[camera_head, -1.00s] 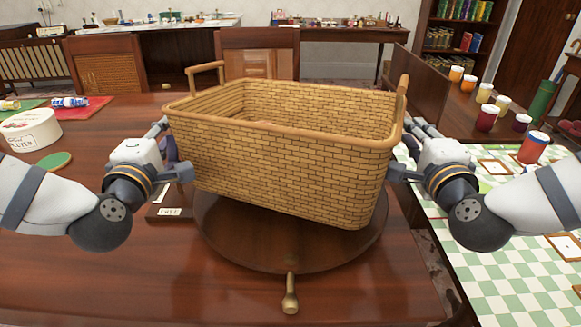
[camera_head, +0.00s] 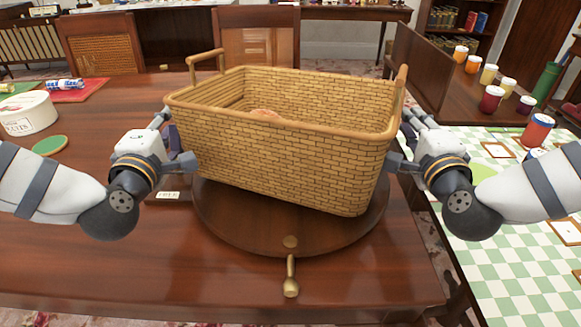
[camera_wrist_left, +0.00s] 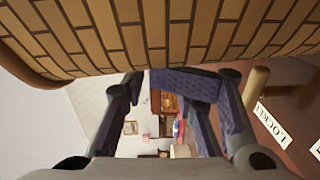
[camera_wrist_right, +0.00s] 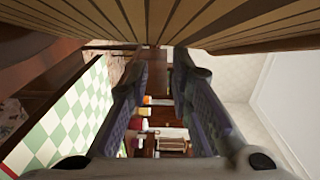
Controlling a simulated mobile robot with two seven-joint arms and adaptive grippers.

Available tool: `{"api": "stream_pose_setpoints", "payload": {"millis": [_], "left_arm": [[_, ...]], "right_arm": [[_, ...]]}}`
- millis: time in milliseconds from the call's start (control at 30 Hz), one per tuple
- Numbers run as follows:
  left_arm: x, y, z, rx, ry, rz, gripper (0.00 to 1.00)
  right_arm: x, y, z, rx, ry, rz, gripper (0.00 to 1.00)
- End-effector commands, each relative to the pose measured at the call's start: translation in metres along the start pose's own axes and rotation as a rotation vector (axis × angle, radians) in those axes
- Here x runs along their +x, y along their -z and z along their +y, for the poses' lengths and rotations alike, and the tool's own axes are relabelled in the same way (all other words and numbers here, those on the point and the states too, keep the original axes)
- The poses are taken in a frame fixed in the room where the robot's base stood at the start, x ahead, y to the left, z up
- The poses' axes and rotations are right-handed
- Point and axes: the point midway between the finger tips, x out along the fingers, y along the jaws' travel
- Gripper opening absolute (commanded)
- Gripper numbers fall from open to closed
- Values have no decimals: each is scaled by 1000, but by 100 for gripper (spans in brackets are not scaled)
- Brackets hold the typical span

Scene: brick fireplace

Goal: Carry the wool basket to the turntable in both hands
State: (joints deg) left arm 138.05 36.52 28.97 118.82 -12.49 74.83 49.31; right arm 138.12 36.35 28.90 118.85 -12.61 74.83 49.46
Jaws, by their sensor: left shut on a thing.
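The wool basket (camera_head: 275,150) is a tan woven rectangular basket with upright handles, slightly tilted down to the right in the head view. A pinkish ball (camera_head: 268,113) shows inside. It is over the round dark wooden turntable (camera_head: 290,235); I cannot tell whether it touches. My left gripper (camera_head: 190,161) is at the basket's left side, below the handle, shut on the basket. My right gripper (camera_head: 396,162) is at the right side; its fingers stand apart in the right wrist view (camera_wrist_right: 165,75), by the basket wall (camera_wrist_right: 130,20). Contact there is partly hidden.
A brass crank handle (camera_head: 290,285) sticks out at the turntable's front. A small label (camera_head: 168,195) and a white round tin (camera_head: 27,113) are to the left. A green checkered surface (camera_head: 510,270) and several jars (camera_head: 491,98) are to the right. Chairs (camera_head: 257,38) stand behind.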

Motion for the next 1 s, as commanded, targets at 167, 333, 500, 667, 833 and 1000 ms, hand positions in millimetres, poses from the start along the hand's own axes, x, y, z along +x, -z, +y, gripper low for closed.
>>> {"api": "stream_pose_setpoints", "payload": {"millis": [167,333,500,667,833,1000], "left_arm": [[0,7,6,-5,-9,-15,20],[0,30,4,-3,-7,-9,48],[0,32,3,-2,-6,-9,50],[0,32,3,-1,-6,-6,50],[0,33,3,-1,-5,-5,50],[0,33,3,-1,-5,-4,50]], "right_arm": [[0,10,-4,0,6,-8,20],[0,32,-3,1,5,-3,20],[0,34,-2,1,4,-3,20],[0,34,-2,1,4,-1,40],[0,34,-2,1,4,0,40],[0,35,-2,1,4,0,40]]}}
